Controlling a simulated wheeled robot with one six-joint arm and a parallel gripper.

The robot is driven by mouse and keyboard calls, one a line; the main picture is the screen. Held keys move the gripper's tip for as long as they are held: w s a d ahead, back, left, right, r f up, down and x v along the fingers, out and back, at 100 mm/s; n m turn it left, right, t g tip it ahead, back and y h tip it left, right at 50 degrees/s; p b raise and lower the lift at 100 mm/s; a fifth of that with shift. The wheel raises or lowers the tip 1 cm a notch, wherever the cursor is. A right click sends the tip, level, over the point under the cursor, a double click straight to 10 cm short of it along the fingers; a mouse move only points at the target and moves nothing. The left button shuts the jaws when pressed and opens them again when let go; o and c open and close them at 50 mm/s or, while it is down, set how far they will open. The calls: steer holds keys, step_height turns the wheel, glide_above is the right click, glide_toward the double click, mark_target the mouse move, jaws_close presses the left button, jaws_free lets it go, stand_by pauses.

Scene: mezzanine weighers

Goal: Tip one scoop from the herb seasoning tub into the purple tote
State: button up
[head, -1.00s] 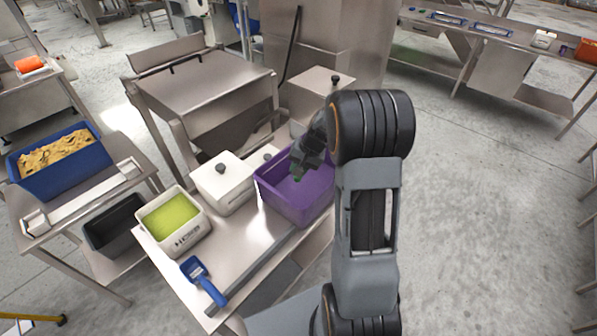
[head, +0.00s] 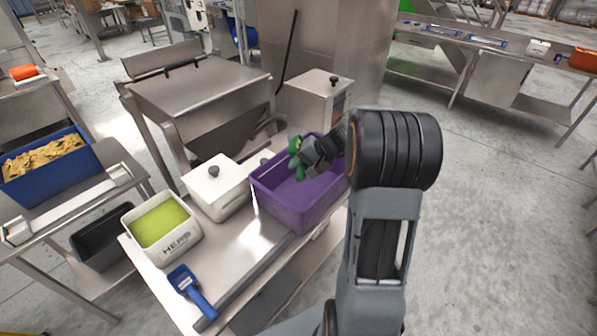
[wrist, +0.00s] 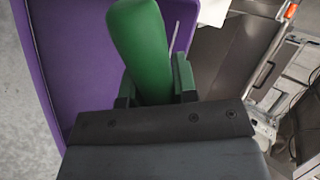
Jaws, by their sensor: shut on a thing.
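My gripper (head: 318,156) is shut on a green scoop (head: 297,160), over the purple tote (head: 301,211) near its back rim. In the wrist view the green scoop's handle (wrist: 141,48) stands between my fingers (wrist: 156,88), with the tote (wrist: 62,62) below it. I cannot tell whether the scoop holds anything. The part of the tote's floor that I see is bare purple; the rest is hidden. The white herb seasoning tub (head: 176,249) stands open at the left of the bench, with yellow-green contents.
A lidded white tub (head: 218,190) stands between the herb tub and the tote. A blue scoop (head: 191,290) lies at the bench's front. A steel box (head: 318,97) with a black knob stands behind the tote. A blue crate (head: 50,180) is on the left table. The floor at right is clear.

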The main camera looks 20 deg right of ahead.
steer(key=shift+d+f+t+y+b, duration=0.15)
steer(key=shift+t+y+b, duration=0.3)
steer(key=shift+b, duration=0.45)
steer(key=y+b, duration=0.1)
steer(key=b, duration=0.1)
steer(key=t+y+b, duration=0.1)
steer(key=b, duration=0.1)
steer(key=shift+s+d+b, duration=0.2)
steer(key=shift+b, duration=0.1)
steer(key=y+b, duration=0.1)
steer(key=t+y+b, duration=0.1)
steer(key=b, duration=0.1)
steer(key=t+y+b, duration=0.1)
steer(key=b, duration=0.1)
steer(key=shift+s+d+r, duration=0.2)
steer(key=shift+s+d, duration=0.05)
steer(key=shift+d, duration=0.1)
